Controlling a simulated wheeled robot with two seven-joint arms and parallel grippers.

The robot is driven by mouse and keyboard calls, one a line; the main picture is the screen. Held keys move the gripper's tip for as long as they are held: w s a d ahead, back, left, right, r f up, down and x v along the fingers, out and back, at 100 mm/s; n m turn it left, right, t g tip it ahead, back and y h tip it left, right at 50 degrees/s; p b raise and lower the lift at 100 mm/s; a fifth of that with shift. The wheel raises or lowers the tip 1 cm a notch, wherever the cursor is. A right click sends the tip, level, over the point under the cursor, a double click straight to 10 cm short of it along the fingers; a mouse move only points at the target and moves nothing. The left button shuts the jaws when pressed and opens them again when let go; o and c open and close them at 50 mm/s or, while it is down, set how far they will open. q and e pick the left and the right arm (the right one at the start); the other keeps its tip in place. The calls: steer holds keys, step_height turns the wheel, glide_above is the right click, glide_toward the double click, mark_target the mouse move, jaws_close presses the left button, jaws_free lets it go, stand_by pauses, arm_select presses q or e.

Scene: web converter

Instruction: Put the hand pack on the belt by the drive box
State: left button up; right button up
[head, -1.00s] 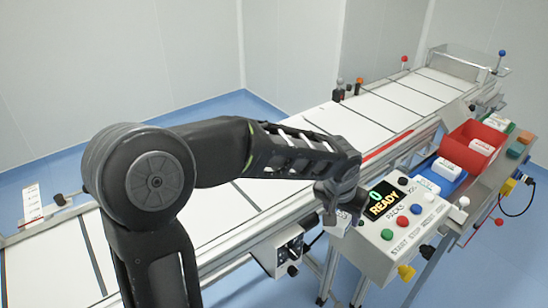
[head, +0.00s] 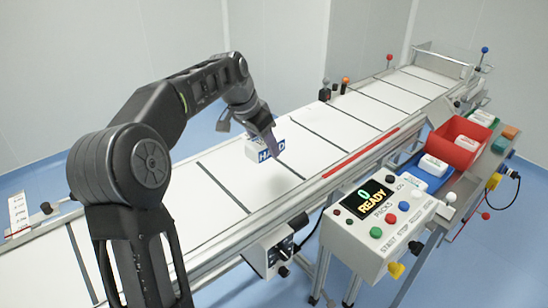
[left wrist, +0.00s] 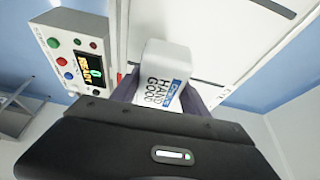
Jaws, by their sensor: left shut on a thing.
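The hand pack (head: 266,154), a white block with a blue HAND label, is held over the white belt (head: 225,175). My left gripper (head: 250,138) is shut on it. In the left wrist view the pack (left wrist: 165,70) sits between the dark fingers, its label reading HAND GOOD. I cannot tell whether its underside touches the belt. The drive box (head: 272,248), grey with a dark knob panel, hangs on the conveyor's near side, below and close to the pack in the head view. My right gripper is not in view.
A control panel (head: 385,220) with a READY display stands at the near right. Beyond it are a blue tray (head: 431,178) and a red bin (head: 462,152) with white packs. Small posts (head: 335,88) line the belt's far edge. The belt around the pack is clear.

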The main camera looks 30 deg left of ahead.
arm_select(q)
steer(key=shift+s+a+r, duration=0.1)
steer(key=shift+a+r, duration=0.35)
steer(key=shift+a, duration=0.2)
glide_above(266, 176)
steer(key=s, duration=0.2)
steer(key=shift+w+a+f, duration=0.1)
steer(key=shift+a+f, duration=0.05)
steer(key=shift+f, duration=1.4)
steer(key=shift+w+a+f, duration=0.1)
steer(key=shift+f, duration=1.45)
steer(key=shift+f, duration=1.85)
steer(key=shift+f, duration=0.1)
